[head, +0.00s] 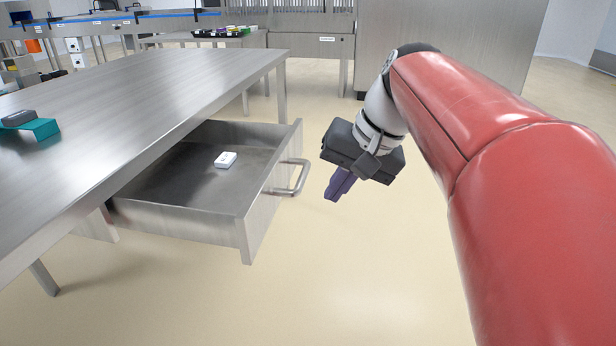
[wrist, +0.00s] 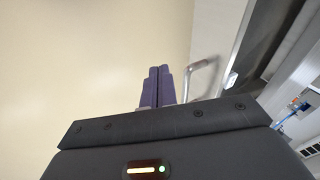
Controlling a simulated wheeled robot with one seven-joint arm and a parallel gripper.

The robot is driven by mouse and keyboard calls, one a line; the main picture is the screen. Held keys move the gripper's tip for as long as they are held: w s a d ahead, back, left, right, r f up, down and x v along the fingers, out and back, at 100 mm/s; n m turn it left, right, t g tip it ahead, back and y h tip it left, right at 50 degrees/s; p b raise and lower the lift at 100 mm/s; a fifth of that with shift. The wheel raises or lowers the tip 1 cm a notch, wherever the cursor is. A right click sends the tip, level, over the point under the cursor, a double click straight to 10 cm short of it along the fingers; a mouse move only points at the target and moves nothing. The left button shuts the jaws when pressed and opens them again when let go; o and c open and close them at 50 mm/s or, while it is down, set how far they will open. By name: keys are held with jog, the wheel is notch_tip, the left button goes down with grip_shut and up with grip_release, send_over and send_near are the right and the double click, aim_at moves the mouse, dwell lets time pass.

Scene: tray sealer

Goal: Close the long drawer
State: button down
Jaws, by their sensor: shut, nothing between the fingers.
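The long drawer (head: 243,222) stands pulled out from under the steel table at the left of the head view. Its bar handle (head: 293,178) is on the front panel, facing right. A small white object (head: 226,159) lies inside on the drawer floor. My gripper (head: 338,190) is to the right of the handle, apart from it, with its purple fingers shut and empty, pointing down. In the wrist view the fingers (wrist: 158,84) are together, and the handle (wrist: 196,72) shows just to their right.
The steel table (head: 160,75) fills the left, with a grey item on a teal stand (head: 40,128) at its edge. The floor (head: 350,280) in front of the drawer is clear. A bench with trays (head: 224,32) and a large steel cabinet (head: 450,45) stand behind.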

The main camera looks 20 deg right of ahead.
jog(key=w+d+r+m+y+b, duration=0.1)
jog(key=w+d+r+y, duration=0.15)
jog(key=d, duration=0.25)
jog(key=w+d+r+y+b, duration=0.1)
jog(key=w+d+r+b, duration=0.1)
jog(key=w+d, duration=0.3)
jog(key=a+r+b+x, duration=0.1)
jog(key=b+x, duration=0.1)
jog(key=x, duration=1)
jog(key=shift+w+a, duration=0.2)
jog(key=shift+w, duration=0.15)
